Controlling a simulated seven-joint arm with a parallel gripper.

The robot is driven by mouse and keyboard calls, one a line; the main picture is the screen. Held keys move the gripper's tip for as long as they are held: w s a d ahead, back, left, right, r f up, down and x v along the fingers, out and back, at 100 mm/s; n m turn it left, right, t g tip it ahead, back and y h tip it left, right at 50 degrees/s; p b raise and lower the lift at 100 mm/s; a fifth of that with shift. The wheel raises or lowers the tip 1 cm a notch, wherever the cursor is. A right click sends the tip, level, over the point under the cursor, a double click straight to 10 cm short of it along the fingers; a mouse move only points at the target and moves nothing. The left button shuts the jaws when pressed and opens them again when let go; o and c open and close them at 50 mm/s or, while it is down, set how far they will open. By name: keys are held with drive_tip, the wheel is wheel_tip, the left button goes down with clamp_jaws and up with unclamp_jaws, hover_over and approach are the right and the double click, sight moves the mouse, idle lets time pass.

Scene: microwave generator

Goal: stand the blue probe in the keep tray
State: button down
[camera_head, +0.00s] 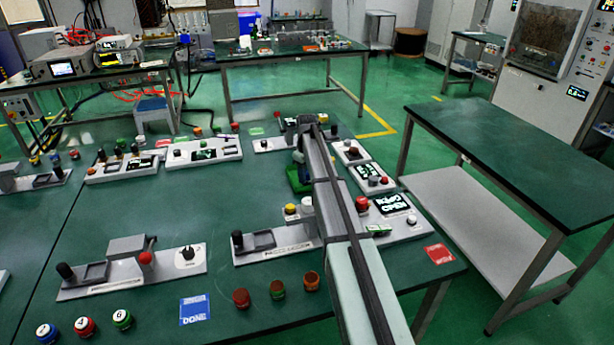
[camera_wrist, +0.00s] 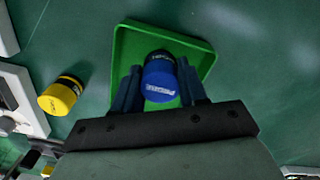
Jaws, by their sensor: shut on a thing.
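The blue probe (camera_wrist: 160,84) is a short cylinder with a blue cap and a dark lettered band. It sits between the two fingers of my gripper (camera_wrist: 159,88), which is shut on it. The green square tray (camera_wrist: 197,50), with a low raised rim, lies right behind and around the probe in the wrist view. The probe appears about upright over the tray floor; whether it touches the floor I cannot tell. In the head view the green tray (camera_head: 295,183) shows partly beside my arm, which hides the probe.
A yellow cylinder (camera_wrist: 59,96) stands left of the tray in the wrist view. Grey device panels flank the tray, including one with a screen (camera_head: 391,204) at right. Several coloured cylinders line the front of the green table. Bare table lies right of the tray in the wrist view.

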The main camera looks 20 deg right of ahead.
drive_tip(key=shift+f, duration=0.25)
drive_tip(key=shift+f, duration=0.15)
drive_tip(key=c, duration=0.6)
unclamp_jaws()
wheel_tip(320, 180, up, 12)
drive_tip(key=shift+r, duration=0.2)
